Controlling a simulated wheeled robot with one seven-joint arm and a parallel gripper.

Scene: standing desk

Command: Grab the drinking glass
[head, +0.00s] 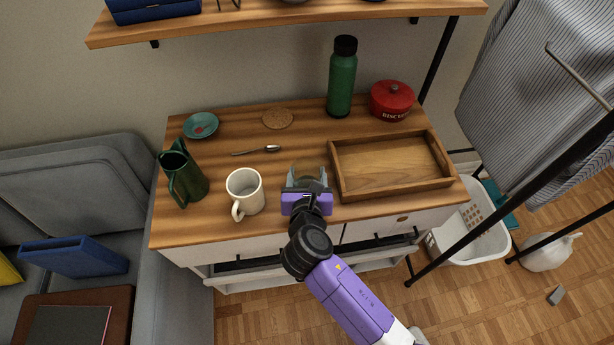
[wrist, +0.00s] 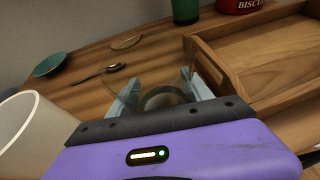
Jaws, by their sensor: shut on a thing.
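The drinking glass (head: 307,169) is clear and stands on the wooden desk top (head: 222,223), between the cream mug and the wooden tray. My gripper (head: 307,178) reaches over the front edge of the desk and is shut on the glass, with one finger on each side. In the wrist view the glass (wrist: 163,97) shows as a round, see-through shape between the fingers (wrist: 165,92). Its lower part is hidden behind my gripper body.
A cream mug (head: 246,192) stands close on the left, a wooden tray (head: 398,191) close on the right. A green pitcher (head: 187,180), spoon (head: 256,151), coaster (head: 277,118), teal dish (head: 201,126), green bottle (head: 341,80) and red biscuit pot (head: 392,99) stand around. A shelf (head: 280,20) hangs above.

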